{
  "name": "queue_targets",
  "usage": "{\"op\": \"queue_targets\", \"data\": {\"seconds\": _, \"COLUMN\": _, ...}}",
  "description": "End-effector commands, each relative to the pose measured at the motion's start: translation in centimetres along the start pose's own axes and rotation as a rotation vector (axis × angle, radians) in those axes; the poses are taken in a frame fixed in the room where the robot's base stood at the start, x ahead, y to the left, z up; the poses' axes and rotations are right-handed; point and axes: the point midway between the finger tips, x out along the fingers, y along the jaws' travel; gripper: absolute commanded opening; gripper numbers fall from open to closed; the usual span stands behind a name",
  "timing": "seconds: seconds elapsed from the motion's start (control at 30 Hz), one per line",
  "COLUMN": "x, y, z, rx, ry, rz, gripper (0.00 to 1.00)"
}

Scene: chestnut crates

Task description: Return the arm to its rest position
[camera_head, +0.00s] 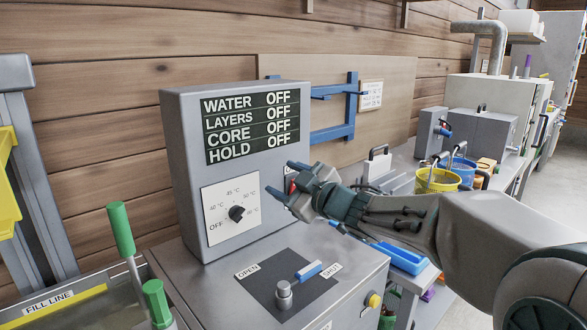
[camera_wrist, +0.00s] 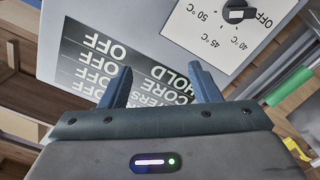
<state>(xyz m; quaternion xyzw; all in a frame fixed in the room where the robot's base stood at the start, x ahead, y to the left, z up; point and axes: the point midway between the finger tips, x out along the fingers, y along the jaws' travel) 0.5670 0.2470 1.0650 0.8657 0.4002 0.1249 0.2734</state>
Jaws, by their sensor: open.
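My gripper (camera_head: 284,182) is open and empty, with two blue-grey fingers. In the head view it is beside the right part of the grey control box (camera_head: 180,150), its fingers pointing left. My arm reaches in from the right edge. In the wrist view both fingers of my gripper (camera_wrist: 160,86) stand apart, with the box's display (camera_wrist: 100,65) and dial (camera_wrist: 238,12) beyond them. The display (camera_head: 252,127) reads OFF for water, layers, core and hold. A small red part (camera_head: 291,182) on the box is partly hidden behind the fingers. I cannot tell whether the fingers touch the box.
A blue-handled lever (camera_head: 308,271) lies on the lower panel below my gripper, beside OPEN and SHUT labels. Green-handled tools (camera_head: 121,230) stand at the lower left. A blue tray (camera_head: 402,258), a yellow basket (camera_head: 437,180) and other items crowd the bench behind my arm.

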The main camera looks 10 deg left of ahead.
Motion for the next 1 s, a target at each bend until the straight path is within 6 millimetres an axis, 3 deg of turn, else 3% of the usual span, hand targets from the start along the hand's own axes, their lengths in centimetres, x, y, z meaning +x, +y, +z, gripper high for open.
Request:
{"op": "queue_targets", "data": {"seconds": 0.13, "x": -0.9, "y": 1.1, "z": -0.2, "rx": 0.0, "ry": -0.001, "rz": 0.001, "gripper": 0.56}}
{"op": "queue_targets", "data": {"seconds": 0.53, "x": -1.2, "y": 1.4, "z": -0.1, "rx": 0.001, "ry": -0.004, "rz": 0.003, "gripper": 0.56}}
{"op": "queue_targets", "data": {"seconds": 0.67, "x": -2.0, "y": 2.8, "z": -0.1, "rx": 0.016, "ry": -0.066, "rz": 0.055, "gripper": 0.56}}
{"op": "queue_targets", "data": {"seconds": 0.83, "x": -6.2, "y": 6.6, "z": 1.3, "rx": 0.096, "ry": -0.304, "rz": 0.225, "gripper": 0.56}}
{"op": "queue_targets", "data": {"seconds": 1.0, "x": -13.2, "y": 8.6, "z": 3.5, "rx": 0.247, "ry": -0.603, "rz": 0.39, "gripper": 0.56}}
